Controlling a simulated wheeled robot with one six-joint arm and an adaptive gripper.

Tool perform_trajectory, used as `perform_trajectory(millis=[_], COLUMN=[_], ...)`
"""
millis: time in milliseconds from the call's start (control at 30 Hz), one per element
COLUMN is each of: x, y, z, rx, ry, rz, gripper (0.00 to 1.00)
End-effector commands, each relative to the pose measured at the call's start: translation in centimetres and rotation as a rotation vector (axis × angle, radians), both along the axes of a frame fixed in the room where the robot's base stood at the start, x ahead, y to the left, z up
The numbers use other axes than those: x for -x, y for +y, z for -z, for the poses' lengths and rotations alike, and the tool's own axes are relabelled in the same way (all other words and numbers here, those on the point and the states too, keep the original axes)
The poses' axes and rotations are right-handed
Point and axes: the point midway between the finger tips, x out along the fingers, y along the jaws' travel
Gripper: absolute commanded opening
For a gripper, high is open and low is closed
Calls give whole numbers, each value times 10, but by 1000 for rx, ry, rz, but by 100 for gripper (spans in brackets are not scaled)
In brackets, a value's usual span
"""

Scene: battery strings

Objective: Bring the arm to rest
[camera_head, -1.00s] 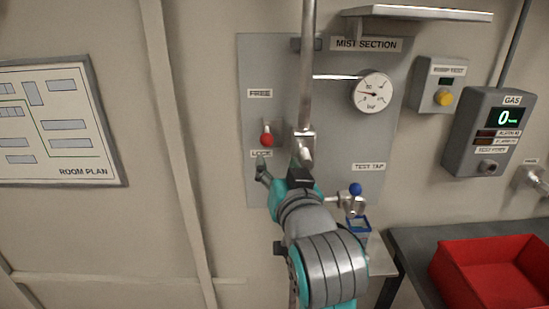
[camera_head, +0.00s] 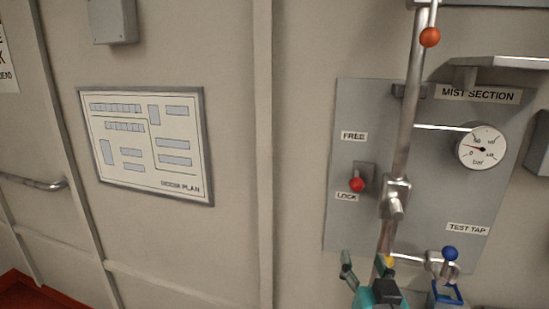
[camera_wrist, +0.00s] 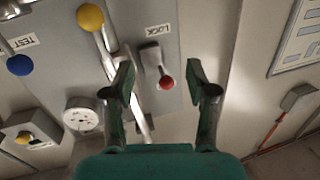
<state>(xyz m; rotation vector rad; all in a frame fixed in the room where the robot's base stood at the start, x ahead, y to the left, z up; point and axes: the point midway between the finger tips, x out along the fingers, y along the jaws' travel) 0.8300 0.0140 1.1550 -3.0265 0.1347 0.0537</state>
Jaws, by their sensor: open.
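My gripper (camera_head: 367,266) is at the bottom edge of the head view, in front of the lower part of the grey mist section panel (camera_head: 345,225). Its two fingers are apart with nothing between them. In the wrist view my gripper (camera_wrist: 160,82) also shows spread fingers. The red-knobbed lever (camera_head: 357,184) points down at the LOCK label. In the wrist view its red knob (camera_wrist: 166,83) appears between the fingertips, but beyond them. A yellow knob (camera_wrist: 90,17) shows at the upper left there. Most of my arm is out of the head view.
A vertical pipe (camera_head: 408,130) runs down the panel, with an orange knob (camera_head: 430,37) high on it. A gauge (camera_head: 482,148) and a blue-knobbed test tap (camera_head: 450,254) are at the right. A room plan (camera_head: 147,145) hangs left on mostly bare wall.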

Motion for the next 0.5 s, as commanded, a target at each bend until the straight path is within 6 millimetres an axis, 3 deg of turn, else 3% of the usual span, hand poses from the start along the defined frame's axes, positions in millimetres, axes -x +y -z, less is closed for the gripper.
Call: perform_trajectory(millis=[33,100,500], x=[5,13,79], y=[-1,-1,-3], z=[20,42,151], rx=[11,25,83], ry=[17,27,85], rz=[-5,-14,-66], gripper=[57,57,57])
